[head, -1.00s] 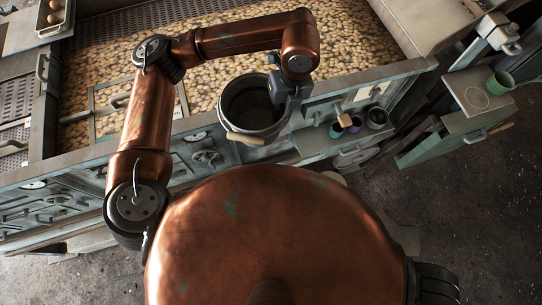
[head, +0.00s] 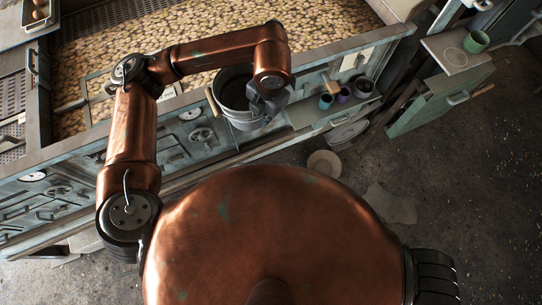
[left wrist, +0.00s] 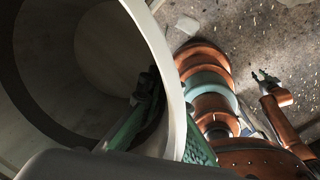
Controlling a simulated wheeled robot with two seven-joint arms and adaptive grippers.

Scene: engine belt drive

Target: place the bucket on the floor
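The grey metal bucket (head: 240,122) hangs upright in the head view, in front of the long bench's edge. Its pale wooden handle grip (head: 212,101) hangs at its left side. My left gripper (head: 268,101) is shut on the bucket's rim at the right. In the left wrist view the bucket (left wrist: 172,60) fills the left side, with one green finger inside its wall and one outside. The floor (head: 450,210) is dark and speckled. My right gripper (left wrist: 265,77) shows small in the left wrist view, with its fingers apart and empty.
The long bench (head: 150,140) with a bed of potato-like pieces runs along the back. Small cups (head: 343,95) stand on its ledge. A green cup (head: 476,41) stands on a side cabinet (head: 430,105) with an open door. A round pale object (head: 323,163) lies on the floor. Floor at right is free.

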